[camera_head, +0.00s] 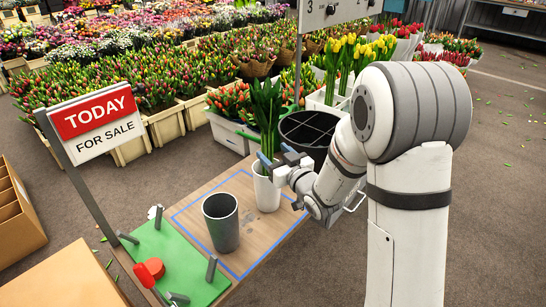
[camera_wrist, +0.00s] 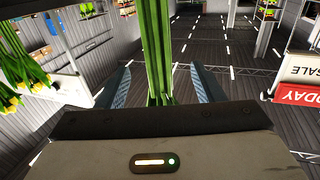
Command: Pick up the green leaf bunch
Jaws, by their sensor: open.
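The green leaf bunch (camera_head: 267,110) stands upright in a white vase (camera_head: 267,188) on the wooden table. My gripper (camera_head: 270,161) is at the vase's top, around the lower stems. In the wrist view the green stems (camera_wrist: 156,50) rise between the two blue fingers of my gripper (camera_wrist: 160,85). The fingers are open, with a gap on each side of the stems. The base of the bunch is hidden in the vase.
An empty grey metal bucket (camera_head: 221,222) stands left of the vase on the table (camera_head: 262,240). A green mat (camera_head: 178,262) with tools lies at the front. A black divided bin (camera_head: 308,132) and yellow tulips (camera_head: 345,55) are behind. A red sale sign (camera_head: 95,120) stands left.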

